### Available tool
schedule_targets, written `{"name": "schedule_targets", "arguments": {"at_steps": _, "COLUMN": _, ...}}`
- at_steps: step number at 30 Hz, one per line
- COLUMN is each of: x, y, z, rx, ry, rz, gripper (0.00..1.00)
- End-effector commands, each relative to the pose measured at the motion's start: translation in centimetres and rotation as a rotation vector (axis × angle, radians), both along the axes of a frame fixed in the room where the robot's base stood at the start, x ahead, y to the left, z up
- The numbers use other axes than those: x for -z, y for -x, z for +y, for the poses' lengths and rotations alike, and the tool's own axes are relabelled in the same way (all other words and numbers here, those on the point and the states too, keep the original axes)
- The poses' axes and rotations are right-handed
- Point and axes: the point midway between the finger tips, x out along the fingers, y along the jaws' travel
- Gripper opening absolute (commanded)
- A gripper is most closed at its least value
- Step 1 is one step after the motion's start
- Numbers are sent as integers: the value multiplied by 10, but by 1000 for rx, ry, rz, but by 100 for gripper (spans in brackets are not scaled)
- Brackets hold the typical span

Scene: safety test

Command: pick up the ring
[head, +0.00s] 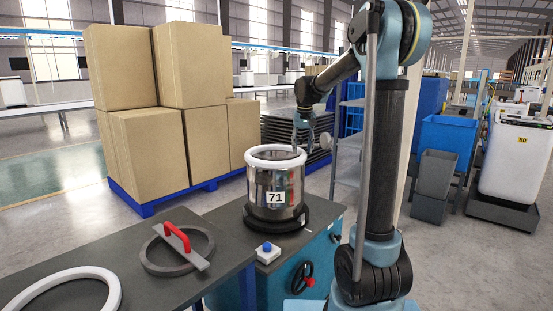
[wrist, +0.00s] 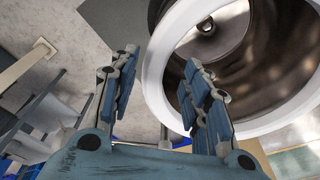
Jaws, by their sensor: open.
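A white ring (head: 276,152) lies on the top rim of a shiny metal pot (head: 277,190) marked 71. In the wrist view the white ring (wrist: 154,85) circles the pot's opening. My gripper (head: 299,143) is at the pot's far right edge in the head view. In the wrist view my gripper (wrist: 160,62) is open, with one finger on the outer side of the ring and the other over the opening. The ring's near wall shows between the fingers; I cannot tell whether they touch it. A second white ring (head: 104,274) lies on the front left table, cut by the picture edge.
A blue button box (head: 267,252) stands by the pot's black base (head: 302,214). Stacked cartons (head: 153,145) stand behind left. Blue bins (head: 445,142) stand to the right.

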Motion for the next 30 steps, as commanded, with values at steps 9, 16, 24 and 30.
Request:
{"name": "schedule_targets", "arguments": {"at_steps": 9, "x": 17, "y": -3, "z": 1, "rx": 0, "ry": 0, "rz": 0, "gripper": 43}}
{"name": "schedule_targets", "arguments": {"at_steps": 16, "x": 17, "y": -3, "z": 1, "rx": 0, "ry": 0, "rz": 0, "gripper": 43}}
{"name": "schedule_targets", "arguments": {"at_steps": 24, "x": 19, "y": -3, "z": 1, "rx": 0, "ry": 0, "rz": 0, "gripper": 43}}
{"name": "schedule_targets", "arguments": {"at_steps": 30, "x": 21, "y": -3, "z": 1, "rx": -1, "ry": 0, "rz": 0, "gripper": 43}}
